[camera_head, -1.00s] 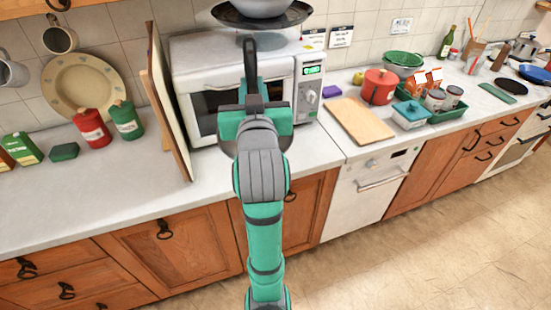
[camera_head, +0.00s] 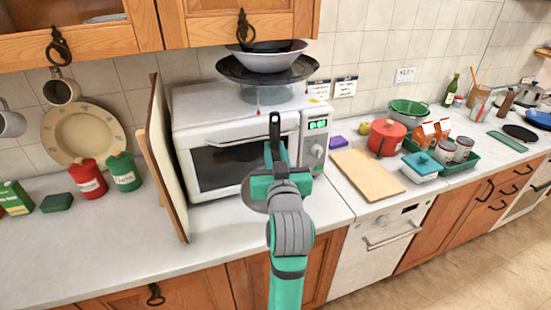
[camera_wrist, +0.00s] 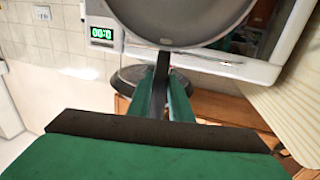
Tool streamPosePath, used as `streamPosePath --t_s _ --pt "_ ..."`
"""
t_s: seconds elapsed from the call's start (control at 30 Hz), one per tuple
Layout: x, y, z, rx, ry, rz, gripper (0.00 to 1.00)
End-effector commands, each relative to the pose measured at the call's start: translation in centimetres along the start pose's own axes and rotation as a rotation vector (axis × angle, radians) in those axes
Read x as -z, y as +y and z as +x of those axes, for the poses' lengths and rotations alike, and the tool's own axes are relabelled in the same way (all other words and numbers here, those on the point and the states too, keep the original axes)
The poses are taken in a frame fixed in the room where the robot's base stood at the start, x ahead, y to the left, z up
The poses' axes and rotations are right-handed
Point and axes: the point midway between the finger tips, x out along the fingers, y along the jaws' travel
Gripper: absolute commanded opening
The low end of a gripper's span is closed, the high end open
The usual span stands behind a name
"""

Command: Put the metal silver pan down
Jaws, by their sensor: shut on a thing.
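The silver pan (camera_wrist: 180,14) fills the top of the wrist view as a grey round body with a pale rim. Its dark handle (camera_wrist: 160,72) runs between the two green fingers of my gripper (camera_wrist: 164,98), which is shut on it. In the head view the black handle end (camera_head: 274,126) sticks up from my gripper (camera_head: 277,160), in front of the microwave. The pan's body is mostly hidden there by my gripper and arm; a grey rounded edge shows at the left. The pan is held, and I cannot tell whether it touches the counter (camera_head: 100,245).
The microwave (camera_head: 240,160) stands behind my gripper, with a black pan (camera_head: 232,70) and pale bowl (camera_head: 268,60) above it. Upright boards (camera_head: 165,165) stand left. A cutting board (camera_head: 367,176) lies right. Free counter lies left of the boards.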

Motion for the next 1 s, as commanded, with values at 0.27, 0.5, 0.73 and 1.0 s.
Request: streamPosePath --t_s 0.27,0.5,0.73,1.0 --pt "-1.7 -0.2 0.6 0.011 0.0 0.0 0.0" --pt "-4.4 -0.3 0.6 0.012 0.002 0.0 0.0" --pt "-4.5 -0.3 0.6 0.012 0.004 -0.001 0.0" --pt "-5.0 -0.2 0.6 0.01 0.0 0.0 0.31"
